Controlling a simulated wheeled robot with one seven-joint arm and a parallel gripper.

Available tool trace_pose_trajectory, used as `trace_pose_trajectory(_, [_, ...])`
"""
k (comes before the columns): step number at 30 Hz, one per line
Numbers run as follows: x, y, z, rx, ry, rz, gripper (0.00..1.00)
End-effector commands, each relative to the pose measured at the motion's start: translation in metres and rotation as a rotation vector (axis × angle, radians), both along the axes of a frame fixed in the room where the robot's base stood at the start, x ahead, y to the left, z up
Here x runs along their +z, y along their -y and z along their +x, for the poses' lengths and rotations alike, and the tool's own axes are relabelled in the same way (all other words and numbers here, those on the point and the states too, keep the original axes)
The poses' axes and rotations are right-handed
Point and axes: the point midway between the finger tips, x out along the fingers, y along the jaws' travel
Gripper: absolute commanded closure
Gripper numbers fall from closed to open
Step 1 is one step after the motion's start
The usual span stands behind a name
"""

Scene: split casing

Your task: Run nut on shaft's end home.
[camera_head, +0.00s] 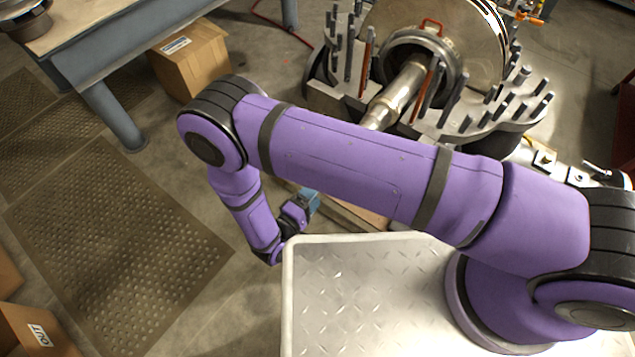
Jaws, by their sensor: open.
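The bare metal shaft (400,93) runs from the hub of the split casing (320,97) down toward my arm. My purple upper arm crosses in front of it and hides its near end. I cannot make out the nut. My wrist bends back up left of the white deck, and my gripper (308,199), a small blue-grey shape, shows just below the upper arm. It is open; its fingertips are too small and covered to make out. Whether it touches anything cannot be told.
Upright studs (462,92) line the casing flange around the shaft, with a large polished disc (462,30) behind. A cardboard box (190,60) and a blue-grey bench (110,45) stand at upper left. The left floor mat (115,235) is clear.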

Motion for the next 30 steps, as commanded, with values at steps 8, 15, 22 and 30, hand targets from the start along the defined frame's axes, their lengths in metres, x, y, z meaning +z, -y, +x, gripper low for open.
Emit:
trace_pose_trajectory(8, [0.000,0.012,0.015,-0.002,0.003,0.000,0.30])
trace_pose_trajectory(15, [0.000,0.025,0.032,-0.003,0.004,0.001,0.30])
trace_pose_trajectory(22, [0.000,0.037,0.047,-0.003,0.003,0.002,0.30])
trace_pose_trajectory(30, [0.000,0.051,0.065,-0.002,0.003,0.002,0.30])
